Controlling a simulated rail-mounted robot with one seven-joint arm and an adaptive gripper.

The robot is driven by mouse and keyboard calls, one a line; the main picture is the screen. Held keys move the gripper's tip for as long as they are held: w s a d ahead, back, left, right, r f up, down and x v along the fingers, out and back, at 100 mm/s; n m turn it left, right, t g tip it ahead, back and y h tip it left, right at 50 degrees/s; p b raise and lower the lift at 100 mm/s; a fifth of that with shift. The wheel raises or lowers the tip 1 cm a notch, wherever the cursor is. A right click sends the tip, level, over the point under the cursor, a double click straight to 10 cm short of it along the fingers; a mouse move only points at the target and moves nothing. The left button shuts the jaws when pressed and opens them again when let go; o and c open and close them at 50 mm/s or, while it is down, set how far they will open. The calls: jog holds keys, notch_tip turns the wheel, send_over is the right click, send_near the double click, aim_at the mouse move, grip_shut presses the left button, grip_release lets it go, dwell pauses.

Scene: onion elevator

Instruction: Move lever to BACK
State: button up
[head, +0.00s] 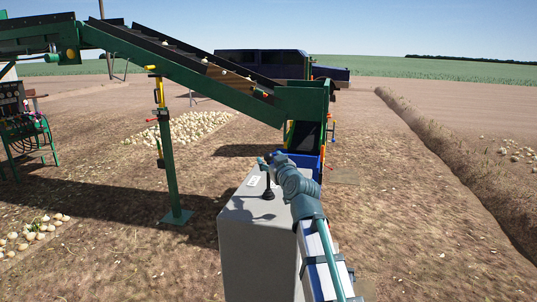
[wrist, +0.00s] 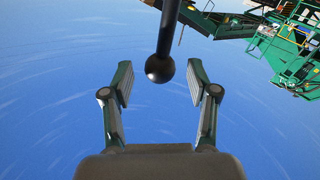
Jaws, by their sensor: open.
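The lever is a thin black shaft on a round black base (head: 267,194), standing about upright on top of a grey box (head: 250,245) in the head view. My gripper (head: 268,160) is at the lever's upper end, and it hides the knob there. In the wrist view the lever's black ball knob (wrist: 159,69) hangs from its shaft at the top middle, as the picture is upside down. My gripper (wrist: 160,82) is open, with one finger on each side of the knob and a clear gap to both. No contact is visible.
A small white label (head: 253,181) is on the box top, left of the lever. A green conveyor (head: 195,70) slopes down behind the box to a blue bin (head: 305,163). A green support post (head: 170,165) stands at left. Bare ground lies open at right.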

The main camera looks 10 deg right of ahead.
jog(key=shift+w+a, duration=0.2)
jog(key=shift+w, duration=1)
grip_shut()
